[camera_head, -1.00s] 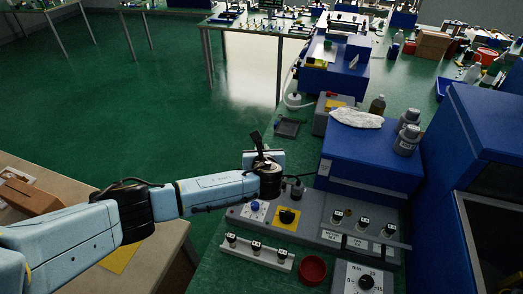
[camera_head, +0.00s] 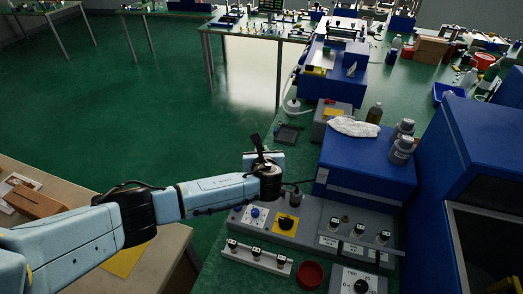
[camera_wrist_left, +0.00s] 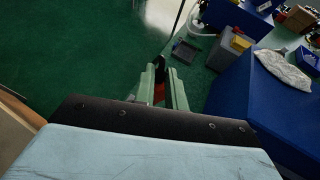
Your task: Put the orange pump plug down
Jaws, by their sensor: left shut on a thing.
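My left gripper (camera_wrist_left: 165,88) shows in the left wrist view as two pale green fingers close together, with a small orange-red piece (camera_wrist_left: 159,93) between them. This appears to be the orange pump plug; most of it is hidden by the fingers. A dark part shows at the fingertips, with a thin dark line running up from there. In the head view my left arm reaches in from the left and its hand (camera_head: 263,160) is over the bench's left edge, above and behind the grey control panel. The plug cannot be made out there. My right gripper is not in view.
A strip with three black-topped fittings (camera_head: 255,258) and a red dish (camera_head: 309,274) lie in front. A blue box (camera_head: 365,172) stands right. A dark tray (camera_head: 288,134) lies behind the hand.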

